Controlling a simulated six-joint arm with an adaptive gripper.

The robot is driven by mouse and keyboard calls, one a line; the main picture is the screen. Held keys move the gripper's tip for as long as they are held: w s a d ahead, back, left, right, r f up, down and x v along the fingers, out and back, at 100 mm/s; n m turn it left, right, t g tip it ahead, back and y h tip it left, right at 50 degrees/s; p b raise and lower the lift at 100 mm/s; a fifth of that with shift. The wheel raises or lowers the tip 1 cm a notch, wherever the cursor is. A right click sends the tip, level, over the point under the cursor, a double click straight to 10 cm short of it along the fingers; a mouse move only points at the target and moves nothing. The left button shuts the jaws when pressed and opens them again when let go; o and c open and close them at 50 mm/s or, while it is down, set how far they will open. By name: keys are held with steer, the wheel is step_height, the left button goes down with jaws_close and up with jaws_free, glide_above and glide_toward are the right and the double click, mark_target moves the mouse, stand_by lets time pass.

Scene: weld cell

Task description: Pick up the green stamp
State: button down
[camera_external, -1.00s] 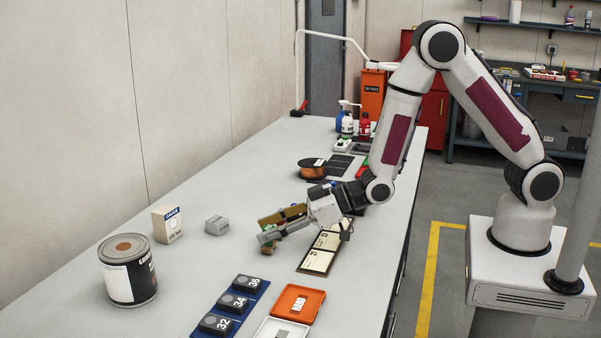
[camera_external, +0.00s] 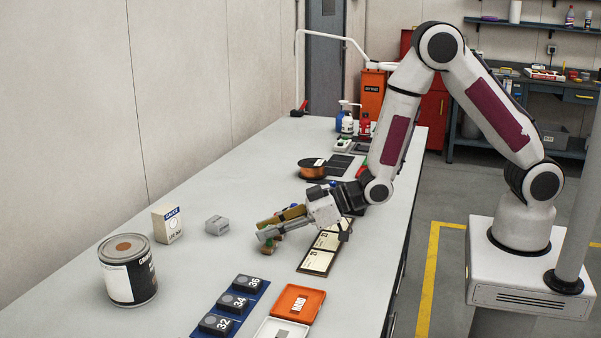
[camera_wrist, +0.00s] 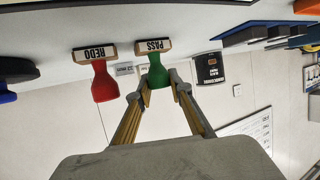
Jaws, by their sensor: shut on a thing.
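The green stamp (camera_wrist: 157,75) has a green handle and a wooden base marked PASS. In the wrist view, which shows the scene upside down, its handle is between the two fingertips of my gripper (camera_wrist: 159,86). The fingers are shut on the handle from both sides. In the external view my gripper (camera_external: 268,230) reaches left, low over the bench, and its fingers mostly hide the stamps there. I cannot tell whether the stamp's base touches the bench.
A red stamp (camera_wrist: 103,85) marked REDO stands close to the green one. On the bench (camera_external: 200,270) are a paint can (camera_external: 128,272), a small box (camera_external: 167,224), a grey block (camera_external: 216,225), a blue tray of numbered blocks (camera_external: 255,290) and an orange tray (camera_external: 318,299).

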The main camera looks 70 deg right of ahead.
steer(key=shift+r, duration=0.2)
steer(key=shift+r, duration=4.85)
